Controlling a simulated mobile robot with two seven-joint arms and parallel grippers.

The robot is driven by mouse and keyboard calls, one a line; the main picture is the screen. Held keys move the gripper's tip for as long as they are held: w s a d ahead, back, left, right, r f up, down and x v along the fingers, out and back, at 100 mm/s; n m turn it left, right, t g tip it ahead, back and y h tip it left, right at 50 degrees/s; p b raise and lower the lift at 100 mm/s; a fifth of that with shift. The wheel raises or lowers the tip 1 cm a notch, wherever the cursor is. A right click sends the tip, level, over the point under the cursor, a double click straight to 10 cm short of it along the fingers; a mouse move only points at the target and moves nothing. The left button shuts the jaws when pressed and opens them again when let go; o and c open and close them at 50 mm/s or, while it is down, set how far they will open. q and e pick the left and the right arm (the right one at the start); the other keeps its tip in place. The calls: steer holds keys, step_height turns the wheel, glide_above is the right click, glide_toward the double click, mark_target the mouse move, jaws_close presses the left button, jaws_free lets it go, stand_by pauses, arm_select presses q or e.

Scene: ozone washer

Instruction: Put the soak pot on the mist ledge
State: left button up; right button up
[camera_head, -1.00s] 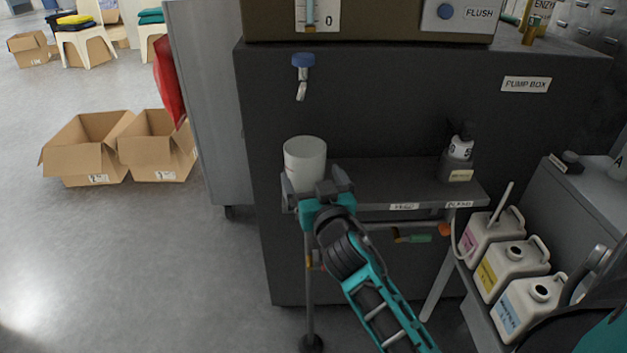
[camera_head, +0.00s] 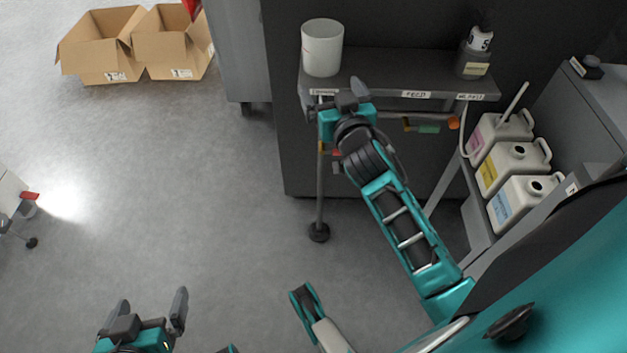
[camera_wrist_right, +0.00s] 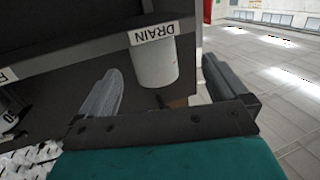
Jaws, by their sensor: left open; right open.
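A white cylindrical pot (camera_head: 322,50), which I take to be the soak pot, stands upright at the left end of a dark shelf (camera_head: 385,70). It also shows in the right wrist view (camera_wrist_right: 156,68), where the picture is upside down, by a label reading DRAIN (camera_wrist_right: 154,32). My right gripper (camera_head: 342,97) is open and empty at the shelf's front edge, just in front of and below the pot. In the wrist view the pot lies beyond the gap between the fingers, apart from them. My left gripper (camera_head: 150,312) is open and empty, low over the floor at the left. I cannot tell which ledge is the mist ledge.
A small bottle (camera_head: 477,48) stands at the shelf's right end. Several white jugs (camera_head: 514,168) line a lower rack at the right. A thin leg (camera_head: 320,190) supports the shelf. Open cardboard boxes (camera_head: 100,48) sit far left. The floor between is clear.

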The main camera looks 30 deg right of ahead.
steer(key=s+a+f+n+g+y, duration=0.5)
steer(key=s+a+f+y, duration=0.2)
steer(key=s+a+f, duration=0.7)
steer(key=s, duration=0.3)
steer(key=shift+s+a+g, duration=0.15)
steer(key=shift+a+g, duration=0.15)
steer(key=shift+g, duration=0.1)
